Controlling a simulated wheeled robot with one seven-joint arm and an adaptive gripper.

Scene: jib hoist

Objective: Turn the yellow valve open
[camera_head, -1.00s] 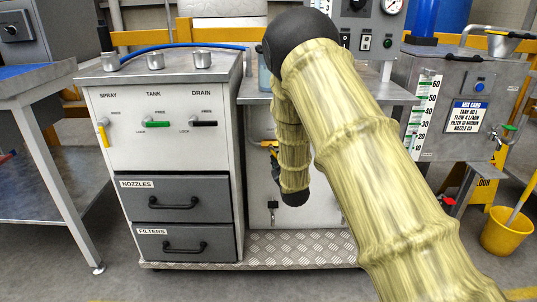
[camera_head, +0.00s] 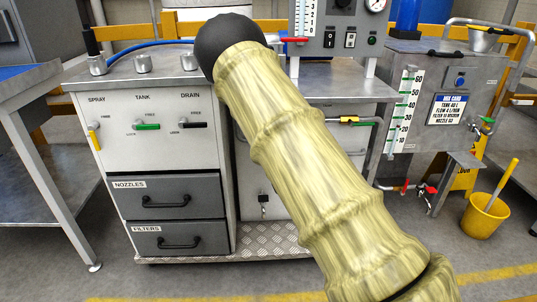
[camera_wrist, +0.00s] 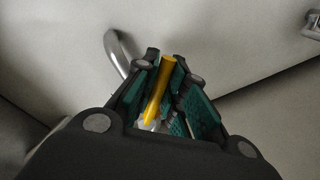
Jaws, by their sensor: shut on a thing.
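The yellow valve handle (camera_wrist: 158,88) shows in the wrist view as a slim lever with a rounded end, running down to a silvery fitting. My gripper (camera_wrist: 170,70) is shut on it, with its teal pads on both sides of the lever. In the head view my arm hides the gripper and the held handle. A small yellow piece (camera_head: 347,119) with a green part beside it shows right of my arm on a pipe; I cannot tell if it belongs to the same valve.
A curved metal pipe (camera_wrist: 117,52) stands close behind the fingers. A grey cabinet (camera_head: 152,130) with spray, tank and drain levers and two drawers stands left. A metal tank (camera_head: 440,95) and a yellow bucket (camera_head: 485,215) stand right.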

